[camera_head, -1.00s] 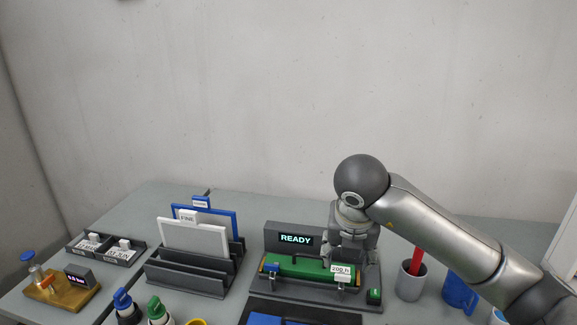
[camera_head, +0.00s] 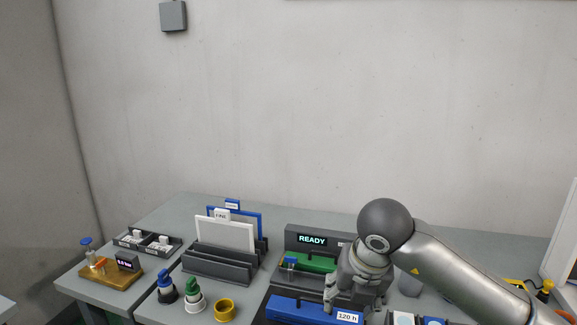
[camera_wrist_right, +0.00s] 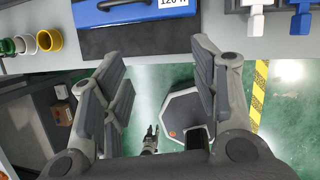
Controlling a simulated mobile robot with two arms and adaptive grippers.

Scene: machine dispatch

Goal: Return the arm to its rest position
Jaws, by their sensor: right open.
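My right gripper (camera_head: 345,300) is in front of the dark machine with the READY display (camera_head: 312,240), close to the blue case labelled 120 h (camera_head: 290,309). In the right wrist view my right gripper (camera_wrist_right: 160,88) has its fingers wide apart with nothing between them. Below it are the table's front edge and the green floor. The blue case shows at the top of that view (camera_wrist_right: 100,14), apart from the fingers. A green case (camera_head: 314,263) sits in the READY machine, partly hidden by my right arm.
A dark rack (camera_head: 215,268) holds a white and a blue panel. Blue and green knobs (camera_head: 194,296) and a yellow ring (camera_head: 225,309) stand at the front. A brass device (camera_head: 112,276) and a tray (camera_head: 148,241) are at left.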

